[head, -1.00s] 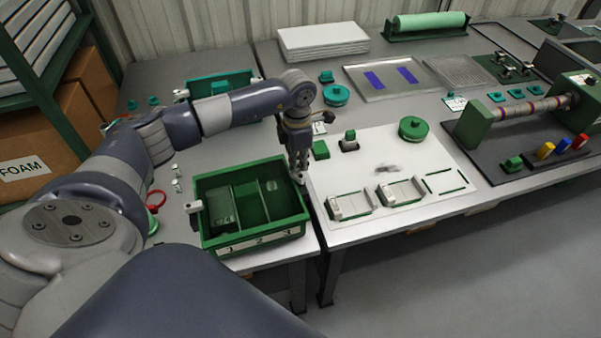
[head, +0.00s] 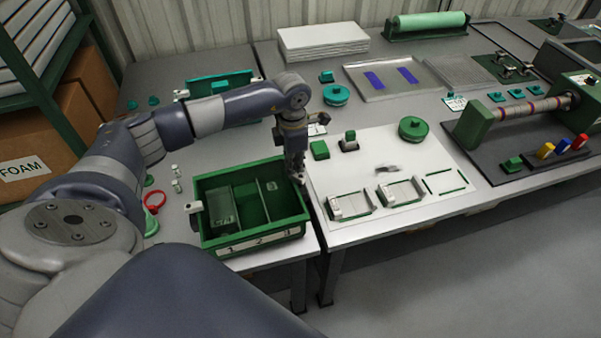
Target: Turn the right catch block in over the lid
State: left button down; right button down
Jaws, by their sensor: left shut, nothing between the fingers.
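The green bin (head: 250,237) with numbered compartments stands on the left table, near its front right corner. A pale catch block (head: 194,208) sits at the bin's left rim. The right catch block is mostly hidden behind my left gripper at the bin's right rim, so I cannot tell which way it is turned. My left gripper (head: 297,179) points down at that rim, shut and empty. I cannot tell whether it touches the block. A clear panel seems to stand in the left compartment; I cannot make out a separate lid. My right gripper is not in view.
A white board (head: 400,150) with green-and-white fixtures lies close to the right of the bin. A red ring (head: 154,201) and small white pieces (head: 176,179) lie to the left. A teal-edged tray (head: 215,82) is behind my left arm.

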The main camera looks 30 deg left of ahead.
aim_at(291, 192)
pick_arm(q)
jog(key=shift+s+d+f, duration=0.15)
jog(key=shift+s+f, duration=0.25)
jog(key=shift+s, duration=0.4)
jog(key=shift+s+d+f, duration=0.1)
jog(key=shift+s+f, duration=0.25)
jog(key=shift+s, duration=0.45)
dwell(0.4)
jog(key=shift+s+d, duration=0.75)
dwell(1.2)
jog(key=shift+r+p, duration=0.15)
jog(key=shift+p, duration=0.15)
jog(key=shift+w+a+r+p, duration=0.1)
jog(key=shift+w+r+p, duration=0.1)
jog(key=shift+r+p, duration=0.55)
notch_tip(291, 192, up, 6)
jog(key=p, duration=0.2)
jog(key=shift+w+a+f+p, duration=0.1)
jog(key=shift+w+f+p, duration=0.1)
jog(key=shift+p, duration=0.1)
